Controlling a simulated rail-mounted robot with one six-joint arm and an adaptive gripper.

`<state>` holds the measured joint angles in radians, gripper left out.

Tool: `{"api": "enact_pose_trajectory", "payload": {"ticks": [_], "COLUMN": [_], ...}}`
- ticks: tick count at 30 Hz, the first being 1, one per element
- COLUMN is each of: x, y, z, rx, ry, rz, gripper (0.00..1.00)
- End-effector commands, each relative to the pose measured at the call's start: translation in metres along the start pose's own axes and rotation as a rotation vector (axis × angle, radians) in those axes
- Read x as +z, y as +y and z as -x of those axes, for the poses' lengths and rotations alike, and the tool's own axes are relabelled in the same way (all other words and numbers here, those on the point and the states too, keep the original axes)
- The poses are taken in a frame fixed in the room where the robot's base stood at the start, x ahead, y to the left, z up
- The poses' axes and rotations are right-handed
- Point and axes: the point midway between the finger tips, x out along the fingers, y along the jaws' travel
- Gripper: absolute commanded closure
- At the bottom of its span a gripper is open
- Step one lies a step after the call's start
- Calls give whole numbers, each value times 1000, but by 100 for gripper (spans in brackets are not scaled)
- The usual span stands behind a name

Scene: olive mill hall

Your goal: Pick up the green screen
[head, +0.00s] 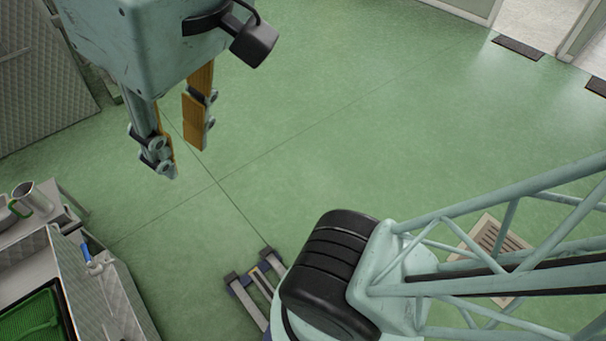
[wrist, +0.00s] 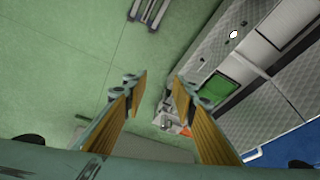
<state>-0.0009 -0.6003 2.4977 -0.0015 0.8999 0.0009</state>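The green screen (head: 36,316) is a bright green mesh in a dark frame at the bottom left of the head view, cut off by the picture edge. It lies in or on the metal counter. In the wrist view the green screen (wrist: 213,91) shows small, right of the fingers, on the counter far below. My gripper (head: 185,159) is open and empty, high above the floor and well away from the screen. Its two orange-padded fingers stand apart in the wrist view (wrist: 158,82).
A grey panel (head: 45,85) stands at the upper left. A rail-like metal piece (head: 255,285) and a grate (head: 492,240) are on the floor. Open green floor fills the middle.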

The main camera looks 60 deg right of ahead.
Motion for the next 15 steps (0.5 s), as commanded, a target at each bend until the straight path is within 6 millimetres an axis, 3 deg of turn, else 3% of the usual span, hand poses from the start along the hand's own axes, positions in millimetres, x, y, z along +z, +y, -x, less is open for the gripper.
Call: {"api": "enact_pose_trajectory", "payload": {"ticks": [8, 15], "x": [4, -8], "y": [0, 1], "z": [-2, -5], "rx": [1, 5], "ry": [-4, -2], "rz": [-1, 10], "gripper": [75, 75]}}
